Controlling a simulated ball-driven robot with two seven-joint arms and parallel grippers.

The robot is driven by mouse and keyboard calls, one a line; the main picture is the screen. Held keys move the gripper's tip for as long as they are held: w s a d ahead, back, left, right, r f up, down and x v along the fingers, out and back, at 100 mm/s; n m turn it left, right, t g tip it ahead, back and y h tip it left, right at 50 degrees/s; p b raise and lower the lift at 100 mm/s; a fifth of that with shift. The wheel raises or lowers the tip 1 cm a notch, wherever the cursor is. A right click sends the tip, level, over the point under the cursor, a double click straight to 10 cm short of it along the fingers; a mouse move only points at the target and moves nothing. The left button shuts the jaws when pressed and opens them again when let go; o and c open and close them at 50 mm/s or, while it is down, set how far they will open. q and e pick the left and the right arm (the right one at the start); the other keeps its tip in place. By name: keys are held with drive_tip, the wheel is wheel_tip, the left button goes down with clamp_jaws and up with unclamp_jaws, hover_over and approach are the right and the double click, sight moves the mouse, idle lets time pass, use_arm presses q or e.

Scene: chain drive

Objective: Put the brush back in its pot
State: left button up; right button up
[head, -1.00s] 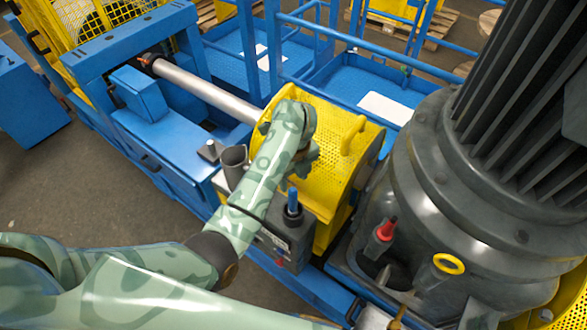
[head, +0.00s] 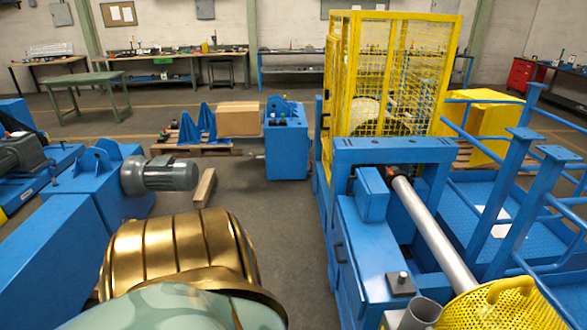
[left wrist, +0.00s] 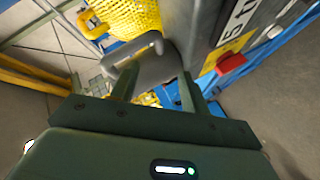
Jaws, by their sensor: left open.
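The pot (head: 422,312), a grey open-topped cup, shows at the lower right edge of the head view, beside the yellow perforated guard. I cannot make out the brush in either current view. My left gripper (left wrist: 157,88) shows in the left wrist view with its two fingers apart. A grey rounded thing with a pale curved rim (left wrist: 150,65) lies just beyond and between the fingers; it may be the pot, but I cannot tell whether they touch. My left gripper and right gripper are out of the head view.
The yellow guard (head: 485,312) and a steel shaft (head: 435,237) lie by the blue frame (head: 345,250). A yellow mesh cage (head: 385,80) stands behind. The left wrist view shows a red button (left wrist: 231,62) near the right finger. Open floor (head: 285,225) lies left of the frame.

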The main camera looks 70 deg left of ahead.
use_arm(q)
drive_tip(key=s+d+f+m+g+h, duration=0.1)
drive_tip(key=s+f+m+g+h, duration=0.25)
drive_tip(key=s+f+m, duration=0.65)
drive_tip(key=s+d+f+m+g+h, duration=0.2)
drive_tip(key=s+f+m+g, duration=0.4)
drive_tip(key=s, duration=0.8)
drive_tip(key=s+a+f+m+g+y, duration=0.1)
drive_tip(key=s+a+f+m+g, duration=0.1)
drive_tip(key=s, duration=1)
drive_tip(key=shift+s+a+f+g, duration=0.15)
drive_tip(key=shift+a+f+g, duration=0.3)
drive_tip(key=shift+a+f, duration=0.25)
